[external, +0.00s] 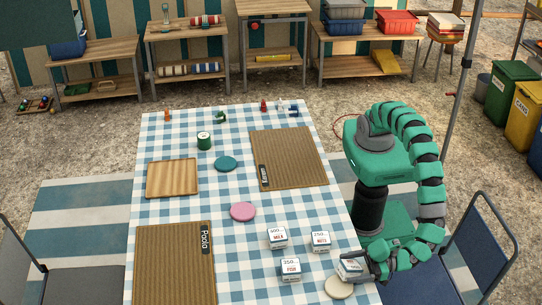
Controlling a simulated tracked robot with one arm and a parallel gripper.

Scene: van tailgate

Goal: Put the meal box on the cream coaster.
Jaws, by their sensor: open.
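A small white box (348,266) with a dark label, too small to read surely, is at the front right of the table. It is at the far edge of the round cream coaster (338,288); whether it rests fully on it I cannot tell. My gripper (357,270) is open and right at this box from the right, with dark fingers close around it. Three similar white labelled boxes stand nearby: one at the left (277,237), one at the right (320,240) and one nearer the front (290,268). Which is the meal box is unclear.
A pink coaster (243,212) and a teal coaster (225,163) lie mid-table. Small figures stand along the back edge.

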